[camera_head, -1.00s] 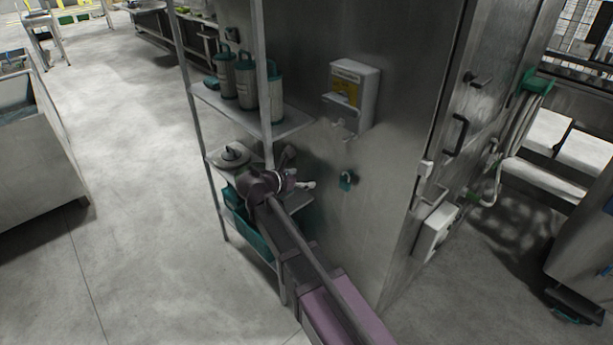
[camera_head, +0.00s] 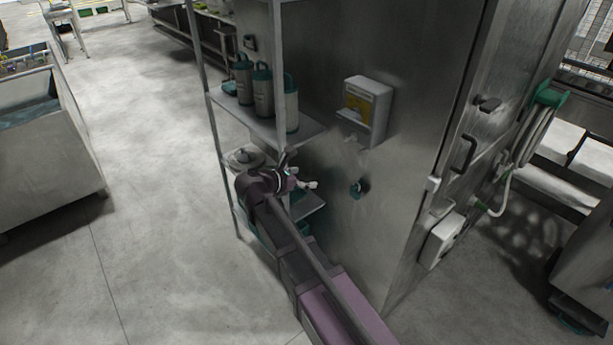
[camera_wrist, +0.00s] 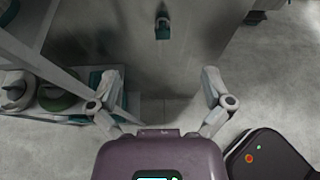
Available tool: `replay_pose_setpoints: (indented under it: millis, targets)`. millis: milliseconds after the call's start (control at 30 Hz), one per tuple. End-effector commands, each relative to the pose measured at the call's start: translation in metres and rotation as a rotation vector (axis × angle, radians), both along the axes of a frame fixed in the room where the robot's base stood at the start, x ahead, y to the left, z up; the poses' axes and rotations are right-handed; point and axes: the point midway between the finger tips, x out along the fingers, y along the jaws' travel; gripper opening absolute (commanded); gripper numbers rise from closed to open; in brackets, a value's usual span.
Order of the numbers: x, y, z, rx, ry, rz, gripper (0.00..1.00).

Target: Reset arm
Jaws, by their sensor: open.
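My gripper (camera_wrist: 160,105) is open and empty in the wrist view, its two fingers spread wide with only the steel wall and floor between them. In the head view my gripper (camera_head: 303,178) is small and partly hidden by my wrist, beside the metal shelf rack and in front of the steel cabinet wall. A small teal padlock-like item (camera_head: 359,188) hangs on that wall just right of the gripper. It also shows in the wrist view (camera_wrist: 162,30), beyond the fingers and apart from them.
The shelf rack (camera_head: 262,128) stands close on the left, with several grey canisters (camera_head: 263,92) on it. A white box (camera_head: 367,108) is fixed to the cabinet wall (camera_head: 420,75). A large steel bin (camera_head: 45,160) stands far left, with free floor (camera_head: 165,215) between.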

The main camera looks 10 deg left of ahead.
Motion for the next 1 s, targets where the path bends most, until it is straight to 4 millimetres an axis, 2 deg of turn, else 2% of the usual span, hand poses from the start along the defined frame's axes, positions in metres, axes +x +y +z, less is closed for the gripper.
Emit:
replay_pose_setpoints:
  millis: [533, 667, 867, 1000]
  targets:
    - [0.0, 0.0, 0.001, 0.0, 0.0, 0.0, 1.0]
    - [0.0, -0.005, 0.0, 0.015, -0.002, -0.013, 1.0]
    - [0.001, -0.035, -0.011, 0.121, -0.006, -0.1, 1.0]
    - [-0.001, -0.073, -0.025, 0.263, -0.021, -0.222, 1.0]
